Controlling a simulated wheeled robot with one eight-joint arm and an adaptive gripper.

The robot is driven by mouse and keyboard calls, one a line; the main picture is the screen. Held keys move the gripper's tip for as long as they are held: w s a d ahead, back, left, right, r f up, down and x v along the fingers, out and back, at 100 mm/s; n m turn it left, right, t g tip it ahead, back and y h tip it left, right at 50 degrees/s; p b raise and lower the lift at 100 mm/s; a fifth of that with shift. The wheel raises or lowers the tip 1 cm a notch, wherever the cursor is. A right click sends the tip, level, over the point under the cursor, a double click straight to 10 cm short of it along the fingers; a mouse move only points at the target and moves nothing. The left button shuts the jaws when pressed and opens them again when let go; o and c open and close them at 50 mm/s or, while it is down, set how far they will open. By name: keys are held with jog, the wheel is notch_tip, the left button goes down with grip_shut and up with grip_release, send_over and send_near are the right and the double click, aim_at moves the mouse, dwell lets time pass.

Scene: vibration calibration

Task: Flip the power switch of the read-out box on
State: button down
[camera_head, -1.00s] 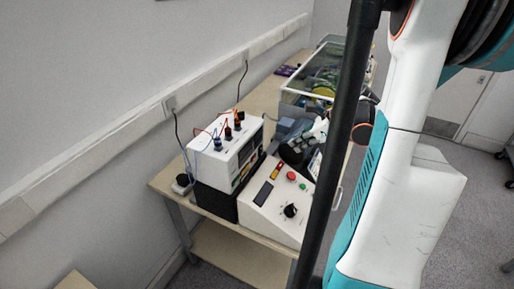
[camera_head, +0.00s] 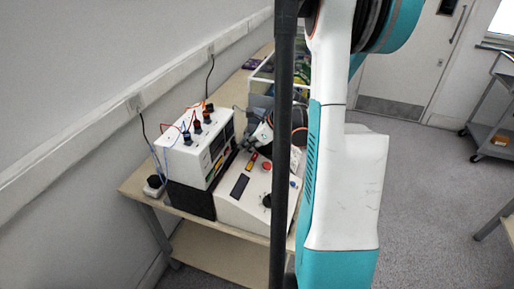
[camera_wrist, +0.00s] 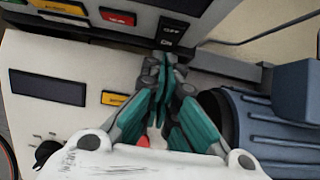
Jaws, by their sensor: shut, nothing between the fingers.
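The read-out box (camera_head: 190,150) is a white case with leads in its top, standing on a black block by the wall. In the head view, my gripper (camera_head: 258,138) is partly behind a black pole.
A sloped white console (camera_head: 232,205) with a dark display, buttons and a black knob stands beside the box, under my gripper. A dark ribbed cylinder (camera_wrist: 255,125) is close on the right in the wrist view. A clear-walled bin (camera_head: 262,72) stands behind.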

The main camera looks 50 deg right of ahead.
jog(key=shift+w+a, duration=0.15)
jog(key=shift+w, duration=0.25)
jog(key=shift+f, duration=0.1)
jog(key=shift+w+a+f+b, duration=0.15)
jog(key=shift+w+f+b, duration=0.25)
jog(key=shift+b, duration=0.2)
jog(key=shift+s, duration=0.2)
jog(key=shift+f, duration=0.1)
jog(key=shift+a, duration=0.1)
